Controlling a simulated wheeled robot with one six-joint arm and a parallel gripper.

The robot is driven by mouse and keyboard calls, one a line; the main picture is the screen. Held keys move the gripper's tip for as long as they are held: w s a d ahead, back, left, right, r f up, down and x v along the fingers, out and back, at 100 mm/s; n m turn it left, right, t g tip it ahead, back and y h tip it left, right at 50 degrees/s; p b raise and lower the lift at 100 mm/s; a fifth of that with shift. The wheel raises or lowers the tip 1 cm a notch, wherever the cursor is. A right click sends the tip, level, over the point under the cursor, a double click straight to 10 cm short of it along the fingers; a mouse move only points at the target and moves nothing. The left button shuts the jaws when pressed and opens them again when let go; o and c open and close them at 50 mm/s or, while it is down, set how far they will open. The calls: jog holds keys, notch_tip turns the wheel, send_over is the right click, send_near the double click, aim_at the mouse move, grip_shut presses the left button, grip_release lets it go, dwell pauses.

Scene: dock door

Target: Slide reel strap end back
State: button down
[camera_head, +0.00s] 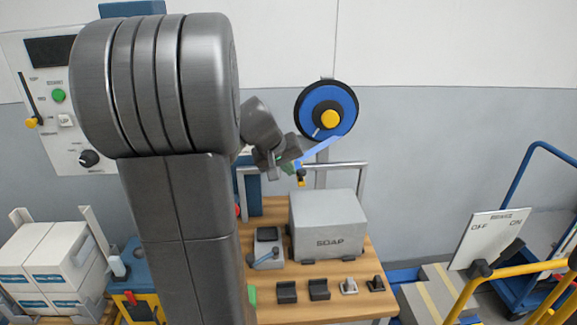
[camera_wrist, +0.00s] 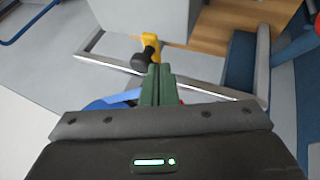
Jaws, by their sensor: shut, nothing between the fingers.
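The strap reel (camera_head: 327,109) is a blue disc with a black rim and a yellow hub, mounted behind the bench. Its blue strap (camera_head: 322,149) runs down and left from the reel to an end by my gripper (camera_head: 294,166). A small yellow and black piece (camera_head: 301,178) hangs at the strap's end. In the wrist view the green fingers of my gripper (camera_wrist: 157,72) are shut with nothing between them. The yellow and black end piece (camera_wrist: 148,50) is just beyond the fingertips; I cannot tell if they touch. The blue strap (camera_wrist: 112,102) passes left of the fingers, partly hidden.
A grey box marked SOAP (camera_head: 328,228) stands on the wooden bench (camera_head: 330,303), below my gripper. A grey metal frame (camera_head: 352,166) rises behind it. A yellow rail (camera_head: 520,269) stands at right.

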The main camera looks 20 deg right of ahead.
dwell(0.3)
jog(key=s+d+p, duration=0.1)
jog(key=s+d, duration=0.1)
jog(key=d, duration=0.7)
jog(key=s+d+p, duration=0.2)
jog(key=s+d, duration=0.1)
jog(key=d, duration=0.7)
jog(key=shift+d+p, duration=0.3)
jog(key=shift+a, duration=0.1)
